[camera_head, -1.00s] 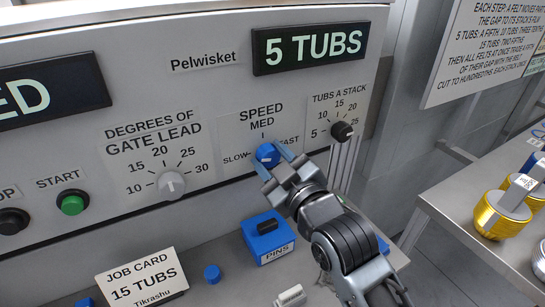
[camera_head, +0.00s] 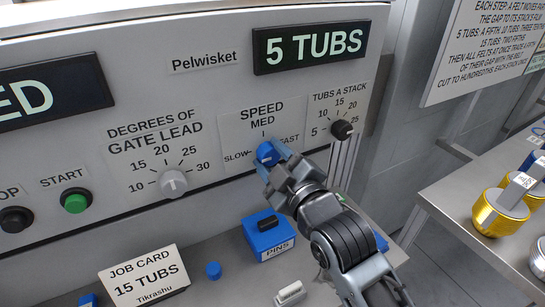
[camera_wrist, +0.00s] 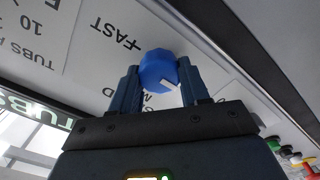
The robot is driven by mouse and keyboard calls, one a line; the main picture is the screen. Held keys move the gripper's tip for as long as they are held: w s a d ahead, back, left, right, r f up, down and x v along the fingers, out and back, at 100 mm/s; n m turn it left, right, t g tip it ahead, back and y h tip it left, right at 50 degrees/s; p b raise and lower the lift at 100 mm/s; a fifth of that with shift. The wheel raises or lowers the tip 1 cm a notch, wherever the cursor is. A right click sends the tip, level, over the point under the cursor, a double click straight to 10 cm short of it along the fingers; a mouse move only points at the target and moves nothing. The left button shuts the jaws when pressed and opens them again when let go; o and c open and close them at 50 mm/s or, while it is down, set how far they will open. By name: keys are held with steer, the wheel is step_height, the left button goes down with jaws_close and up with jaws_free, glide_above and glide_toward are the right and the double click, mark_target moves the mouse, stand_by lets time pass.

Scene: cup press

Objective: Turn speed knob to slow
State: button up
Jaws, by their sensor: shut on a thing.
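The blue speed knob (camera_head: 265,153) sits on the grey panel under the words SPEED and MED, with SLOW to its left and FAST to its right. My gripper (camera_head: 272,160) is shut on it, one finger on each side. In the wrist view, the speed knob (camera_wrist: 158,70) is between the two dark blue fingers of my gripper (camera_wrist: 158,76). A white mark shows on the knob's near edge there, pointing away from FAST. In the head view the fingers partly cover the knob and its mark is unclear.
The grey gate lead knob (camera_head: 173,183) is left of the speed knob, and the black tubs-a-stack knob (camera_head: 341,129) is close on the right. A blue pins box (camera_head: 266,238) and a job card (camera_head: 143,274) stand on the ledge below. Yellow-gold weights (camera_head: 498,213) stand on the right table.

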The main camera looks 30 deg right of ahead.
steer(key=o, duration=1.1)
steer(key=shift+c, duration=0.2)
steer(key=s+b, duration=0.1)
steer(key=s, duration=0.6)
steer(key=shift+s, duration=0.4)
